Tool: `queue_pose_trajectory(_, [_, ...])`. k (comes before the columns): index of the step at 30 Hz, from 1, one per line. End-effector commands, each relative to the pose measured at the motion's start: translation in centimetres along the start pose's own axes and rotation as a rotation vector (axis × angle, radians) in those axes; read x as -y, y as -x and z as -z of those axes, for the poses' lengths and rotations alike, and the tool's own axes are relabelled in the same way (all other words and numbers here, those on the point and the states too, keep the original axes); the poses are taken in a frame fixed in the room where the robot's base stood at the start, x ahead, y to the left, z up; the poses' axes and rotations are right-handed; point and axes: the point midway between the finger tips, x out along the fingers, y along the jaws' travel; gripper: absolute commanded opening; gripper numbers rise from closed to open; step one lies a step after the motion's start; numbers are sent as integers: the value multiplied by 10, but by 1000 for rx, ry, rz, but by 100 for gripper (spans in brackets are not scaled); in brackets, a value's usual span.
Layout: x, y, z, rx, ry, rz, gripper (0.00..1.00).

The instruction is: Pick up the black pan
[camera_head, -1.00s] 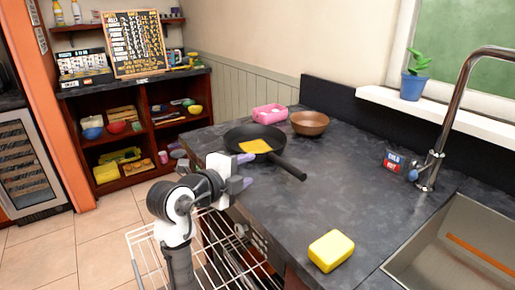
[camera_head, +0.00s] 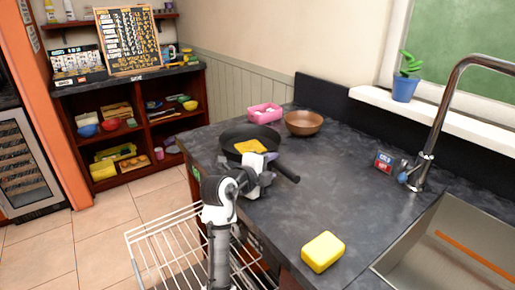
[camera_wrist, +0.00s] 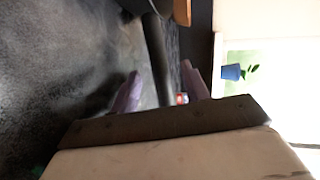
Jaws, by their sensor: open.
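The black pan (camera_head: 232,138) sits on the dark countertop, with a flat yellow piece (camera_head: 250,146) in it. Its black handle (camera_head: 287,172) points toward the lower right. My gripper (camera_head: 268,172) is at the counter's near edge, beside the handle, and hides part of it in the head view. In the wrist view my gripper (camera_wrist: 160,88) has its two purple-grey fingers apart. The dark handle (camera_wrist: 157,55) shows beyond and between the fingertips there. I cannot tell whether a finger touches it.
A brown bowl (camera_head: 304,122) and a pink container (camera_head: 264,113) stand behind the pan. A yellow sponge (camera_head: 323,251) lies at the front, left of the sink (camera_head: 450,250). A wire rack (camera_head: 165,250) juts out below the counter. The counter's middle is clear.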

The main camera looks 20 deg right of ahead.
Motion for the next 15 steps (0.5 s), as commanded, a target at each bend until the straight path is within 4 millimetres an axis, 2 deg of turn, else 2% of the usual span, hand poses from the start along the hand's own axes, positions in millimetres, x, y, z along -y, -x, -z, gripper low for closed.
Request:
queue_pose_trajectory(4, [1,-14,0,1,0,0,46])
queue_pose_trajectory(11, [0,-15,0,2,-1,0,46])
queue_pose_trajectory(15, [0,-15,0,2,-1,1,29])
